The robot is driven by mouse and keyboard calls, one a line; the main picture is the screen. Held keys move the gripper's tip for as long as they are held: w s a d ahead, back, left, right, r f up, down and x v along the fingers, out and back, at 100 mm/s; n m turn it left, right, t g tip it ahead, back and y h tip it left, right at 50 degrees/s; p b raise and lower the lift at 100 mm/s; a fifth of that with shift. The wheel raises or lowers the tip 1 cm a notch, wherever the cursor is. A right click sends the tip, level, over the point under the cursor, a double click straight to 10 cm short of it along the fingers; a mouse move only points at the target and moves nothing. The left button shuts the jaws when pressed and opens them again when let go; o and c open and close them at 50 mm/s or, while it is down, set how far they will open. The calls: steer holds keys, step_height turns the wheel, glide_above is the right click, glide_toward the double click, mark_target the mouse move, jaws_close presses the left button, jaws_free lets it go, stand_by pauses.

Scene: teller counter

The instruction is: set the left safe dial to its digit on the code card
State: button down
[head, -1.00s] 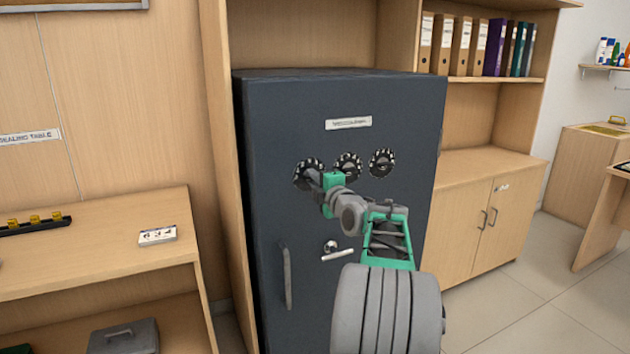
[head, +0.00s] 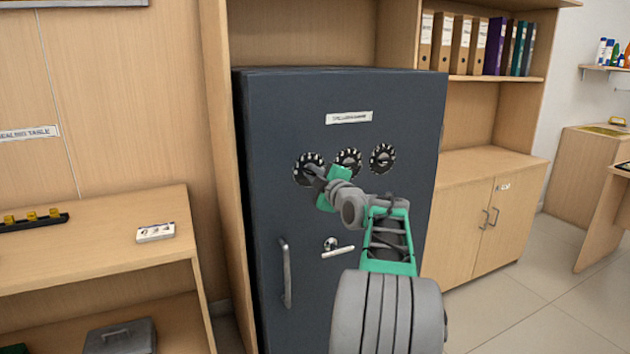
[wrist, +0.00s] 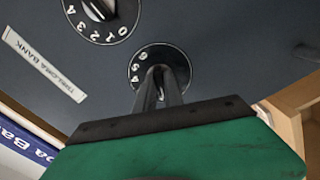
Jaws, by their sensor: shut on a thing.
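The dark safe (head: 400,110) stands in the middle of the head view with three round black dials in a row on its door. The left dial (head: 303,161) has my gripper (head: 316,176) at it. In the wrist view my gripper's fingers (wrist: 160,88) are shut on the knob of the left dial (wrist: 140,64); they hide much of its face, and a few white digits show at its rim. The middle dial (head: 347,158) and right dial (head: 382,158) are free. The small white code card (head: 155,233) lies on the shelf at left; its digits are too blurred to read surely.
A door handle (head: 286,272) and a small lever (head: 338,253) are below the dials. A middle dial also shows in the wrist view (wrist: 122,22). A wooden cabinet (head: 500,215) stands to the right, and a dark tray (head: 35,223) lies on the left shelf.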

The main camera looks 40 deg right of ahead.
steer(key=m, duration=0.4)
steer(key=shift+m+b, duration=0.3)
steer(key=shift+b, duration=0.1)
steer(key=m, duration=0.3)
steer(key=shift+m, duration=0.3)
steer(key=shift+m+p, duration=6.35)
steer(key=shift+m, duration=5.05)
steer(key=c, duration=1.4)
jaws_free()
steer(key=shift+c, duration=0.2)
